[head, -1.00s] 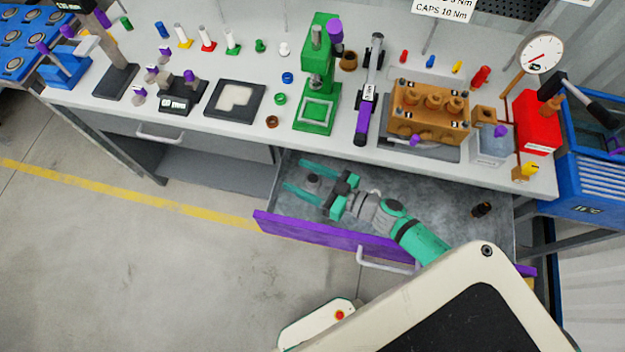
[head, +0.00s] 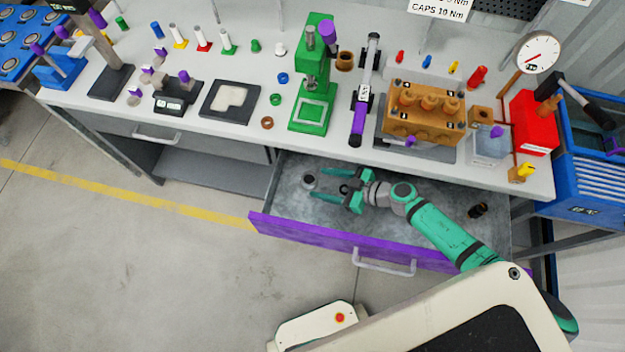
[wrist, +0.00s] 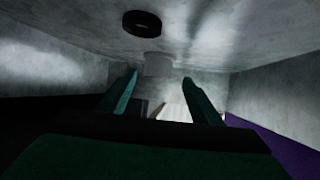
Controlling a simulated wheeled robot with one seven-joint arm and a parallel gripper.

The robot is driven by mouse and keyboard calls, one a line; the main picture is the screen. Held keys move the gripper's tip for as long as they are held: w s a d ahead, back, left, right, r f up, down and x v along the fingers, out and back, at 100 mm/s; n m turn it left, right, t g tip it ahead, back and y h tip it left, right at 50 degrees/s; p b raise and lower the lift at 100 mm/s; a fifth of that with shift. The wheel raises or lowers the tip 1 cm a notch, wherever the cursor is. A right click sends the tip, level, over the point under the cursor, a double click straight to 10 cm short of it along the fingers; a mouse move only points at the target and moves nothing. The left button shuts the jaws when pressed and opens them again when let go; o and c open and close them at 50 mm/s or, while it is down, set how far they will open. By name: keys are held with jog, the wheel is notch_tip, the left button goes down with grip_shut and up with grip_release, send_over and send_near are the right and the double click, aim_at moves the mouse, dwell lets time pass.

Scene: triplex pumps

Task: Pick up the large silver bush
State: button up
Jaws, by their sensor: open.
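The large silver bush (head: 310,181) is a short grey cylinder with a dark hole in its top. It stands upright in the open drawer, near the drawer's left end. My gripper (head: 317,183) is inside the drawer, pointing left, with its two green fingers apart. The fingertips are close to the bush's right side; the head view does not settle whether they touch it. In the wrist view the bush (wrist: 158,64) is a pale cylinder just beyond and between the fingertips (wrist: 160,78). Nothing is held.
The drawer has a purple front (head: 320,238) and close walls. A small dark part (head: 478,210) lies at its right. A black ring (wrist: 142,23) shows on the drawer floor in the wrist view. The workbench (head: 330,148) above carries a green press (head: 313,75) and an orange pump block (head: 425,110).

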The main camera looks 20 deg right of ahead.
aim_at(307, 178)
jog(key=shift+x, duration=3.1)
jog(key=shift+w+d, duration=0.15)
jog(key=shift+w, duration=0.05)
jog(key=c, duration=1.3)
